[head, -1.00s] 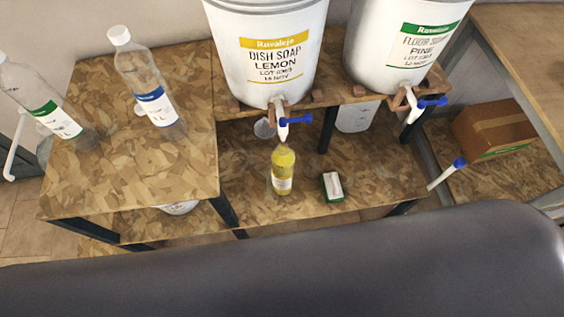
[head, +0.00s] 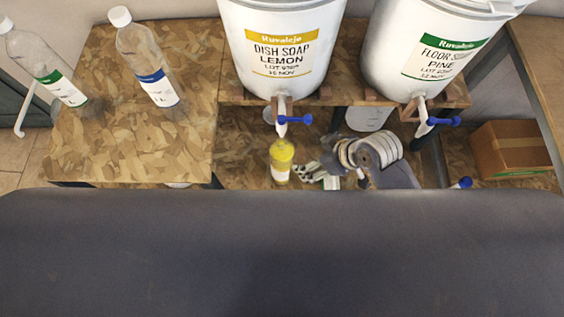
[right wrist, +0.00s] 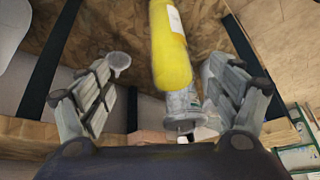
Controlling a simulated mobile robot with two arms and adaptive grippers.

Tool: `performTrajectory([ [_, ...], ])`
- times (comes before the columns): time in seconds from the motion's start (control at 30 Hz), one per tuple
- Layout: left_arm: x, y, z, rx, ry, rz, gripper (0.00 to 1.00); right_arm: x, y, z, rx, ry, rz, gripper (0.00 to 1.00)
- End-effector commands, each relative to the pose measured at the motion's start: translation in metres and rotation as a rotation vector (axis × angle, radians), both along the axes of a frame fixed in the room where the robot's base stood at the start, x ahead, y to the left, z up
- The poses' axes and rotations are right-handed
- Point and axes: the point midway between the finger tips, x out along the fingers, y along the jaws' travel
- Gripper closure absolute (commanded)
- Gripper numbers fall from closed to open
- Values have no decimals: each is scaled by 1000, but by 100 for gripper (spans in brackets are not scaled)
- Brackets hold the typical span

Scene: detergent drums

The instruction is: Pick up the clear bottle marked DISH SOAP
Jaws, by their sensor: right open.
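A clear bottle filled with yellow liquid (head: 281,158) stands upright on the lower shelf, below the tap of the DISH SOAP LEMON drum (head: 283,50). Its label is too small to read. In the right wrist view the yellow bottle (right wrist: 171,45) shows between my spread fingers, touching neither as far as I can see. My right gripper (head: 318,172) is open and empty, just right of the bottle in the head view. My left gripper is in neither view.
Two empty clear bottles, with a green label (head: 62,88) and a blue label (head: 156,84), stand on the left table. The FLOOR SOAP PINE drum (head: 430,50) has a blue-handled tap (head: 442,121). A cardboard box (head: 510,147) is at right.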

Motion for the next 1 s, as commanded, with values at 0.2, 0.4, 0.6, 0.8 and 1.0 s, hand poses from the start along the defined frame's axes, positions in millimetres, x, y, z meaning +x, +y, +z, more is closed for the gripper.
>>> performTrajectory([
  [0.2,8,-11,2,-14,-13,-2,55,19,23,10,18,-51,238,16],
  [0.4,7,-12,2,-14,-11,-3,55,30,29,8,28,-73,339,16],
  [0.6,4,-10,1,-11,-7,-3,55,36,41,-10,34,-74,355,16],
  [0.8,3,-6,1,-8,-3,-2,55,42,54,-32,33,-75,354,16],
  [1.0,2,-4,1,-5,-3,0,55,43,60,-41,32,-77,353,16],
])
